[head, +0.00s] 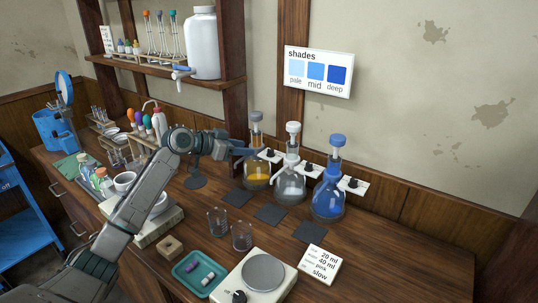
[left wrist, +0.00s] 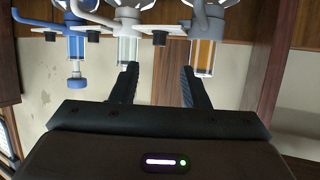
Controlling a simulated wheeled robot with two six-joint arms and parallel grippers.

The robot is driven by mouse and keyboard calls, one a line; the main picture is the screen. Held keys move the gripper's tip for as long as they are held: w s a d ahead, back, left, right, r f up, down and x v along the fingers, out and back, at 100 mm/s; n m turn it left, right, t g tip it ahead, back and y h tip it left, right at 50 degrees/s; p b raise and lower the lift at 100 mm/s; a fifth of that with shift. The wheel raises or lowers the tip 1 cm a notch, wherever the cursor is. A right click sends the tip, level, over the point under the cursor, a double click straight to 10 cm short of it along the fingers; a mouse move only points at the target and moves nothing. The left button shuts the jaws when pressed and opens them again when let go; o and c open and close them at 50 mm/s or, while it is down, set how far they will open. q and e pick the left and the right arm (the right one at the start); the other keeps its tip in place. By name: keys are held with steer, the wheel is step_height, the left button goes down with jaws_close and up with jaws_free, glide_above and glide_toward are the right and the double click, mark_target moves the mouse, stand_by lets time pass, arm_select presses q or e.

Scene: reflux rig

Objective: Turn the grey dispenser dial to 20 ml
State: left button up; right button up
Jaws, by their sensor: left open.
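The grey dispenser (head: 256,118) has a grey top on a flask of amber liquid and is the leftmost of three; it shows at the right in the upside-down left wrist view (left wrist: 204,52). Its black dial (head: 270,153) sits on a small white plate at its right; in the left wrist view the dial (left wrist: 159,38) appears between and beyond my fingertips. The dial's setting is too small to read. My left gripper (head: 244,153) is open and empty, close to the grey dispenser's left side in the head view; contact is unclear. My right gripper is out of view.
White (head: 292,135) and blue (head: 337,145) dispensers stand to the right with similar dials. Two beakers (head: 241,236), a teal tray (head: 190,265), a scale (head: 264,272) and a note card (head: 320,263) lie in front. A round-based stand (head: 196,182) is below my wrist.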

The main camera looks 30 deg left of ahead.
mark_target(269, 150)
arm_select(q)
steer(key=p+x, duration=0.2)
steer(key=x, duration=0.6)
steer(key=shift+w+d+p, duration=0.15)
steer(key=shift+d+p, duration=0.05)
steer(key=shift+p, duration=0.1)
steer(key=shift+w+d+f, duration=0.2)
steer(key=shift+w+d, duration=0.1)
steer(key=shift+w, duration=0.2)
steer(key=shift+w+f, duration=0.15)
steer(key=shift+f, duration=0.05)
jaws_close()
steer(key=shift+f, duration=0.1)
steer(key=m+g+h+b, duration=0.1)
steer(key=b, duration=0.2)
steer(key=m+g+h+b, duration=0.1)
steer(key=m+b, duration=0.1)
steer(key=b, duration=0.1)
steer(key=shift+w+a+f+h+b, duration=0.2)
steer(key=shift+h+b, duration=0.1)
steer(key=shift+b, duration=0.1)
steer(key=shift+r+m+g+h+b, duration=0.25)
steer(key=shift+m+g+h+b, duration=0.35)
steer(key=shift+m+g+b, duration=0.15)
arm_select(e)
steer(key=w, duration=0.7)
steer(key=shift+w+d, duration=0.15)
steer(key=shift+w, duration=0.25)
